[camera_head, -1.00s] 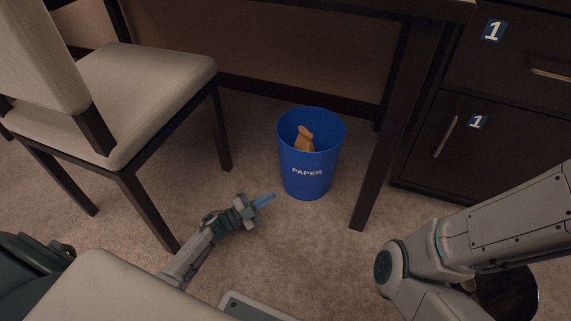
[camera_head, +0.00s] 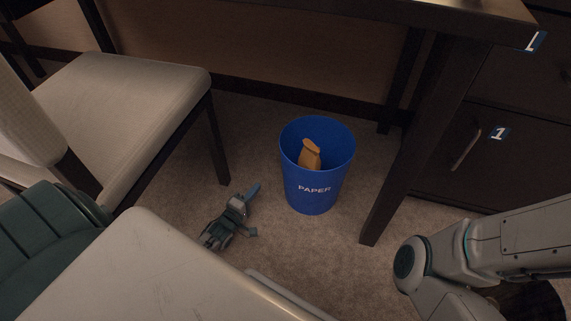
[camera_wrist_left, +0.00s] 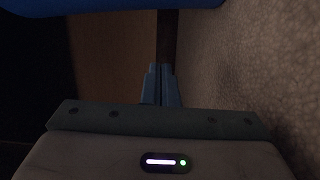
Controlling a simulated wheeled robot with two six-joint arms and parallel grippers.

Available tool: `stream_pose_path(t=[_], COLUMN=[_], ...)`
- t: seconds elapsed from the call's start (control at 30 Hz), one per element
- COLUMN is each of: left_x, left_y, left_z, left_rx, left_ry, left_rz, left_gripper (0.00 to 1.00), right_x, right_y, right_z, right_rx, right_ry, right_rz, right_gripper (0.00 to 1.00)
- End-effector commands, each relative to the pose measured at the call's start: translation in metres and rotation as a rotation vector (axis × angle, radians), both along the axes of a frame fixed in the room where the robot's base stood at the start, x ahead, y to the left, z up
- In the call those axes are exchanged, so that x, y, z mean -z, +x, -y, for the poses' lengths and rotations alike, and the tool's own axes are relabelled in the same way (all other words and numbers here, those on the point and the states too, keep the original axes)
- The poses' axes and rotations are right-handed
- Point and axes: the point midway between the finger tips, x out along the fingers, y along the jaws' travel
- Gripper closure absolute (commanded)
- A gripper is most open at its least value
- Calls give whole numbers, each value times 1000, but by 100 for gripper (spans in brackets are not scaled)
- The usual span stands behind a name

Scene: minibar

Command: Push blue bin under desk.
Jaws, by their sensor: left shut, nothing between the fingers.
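A blue bin (camera_head: 316,190) marked PAPER stands upright on the carpet, with an orange-brown item (camera_head: 309,154) inside. It is under or near the front edge of the dark desk (camera_head: 400,12), between a chair and the desk leg (camera_head: 395,185). My left gripper (camera_head: 253,189) is low over the carpet to the left of the bin, with a small gap to it. Its blue fingers are closed together and empty in the left wrist view (camera_wrist_left: 160,85). A blue edge of the bin (camera_wrist_left: 120,5) shows at the top there. My right gripper is not in view.
A beige chair (camera_head: 125,95) with dark legs stands at the left, one leg near my left gripper. Dark drawers (camera_head: 470,165) with number labels are at the right. Carpet behind the bin is clear up to the back panel (camera_head: 260,60).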

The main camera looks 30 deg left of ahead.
Motion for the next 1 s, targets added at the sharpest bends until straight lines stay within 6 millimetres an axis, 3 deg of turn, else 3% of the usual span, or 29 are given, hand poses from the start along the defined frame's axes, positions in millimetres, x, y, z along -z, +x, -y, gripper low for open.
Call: stream_pose_path(t=[0.23,0.67,0.8,1.0], left_x=[5,7,6,3], left_y=[14,103,104,108], left_z=[-2,-3,21,35], left_rx=[-10,-10,-9,-9], left_ry=[-57,-52,-55,-53], left_rz=[-6,-4,-6,-7], left_gripper=[100,100,100,100], right_x=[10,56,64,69], right_y=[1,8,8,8], right_z=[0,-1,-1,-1], right_rx=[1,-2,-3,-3], right_ry=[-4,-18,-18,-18], right_rz=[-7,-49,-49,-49], right_gripper=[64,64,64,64])
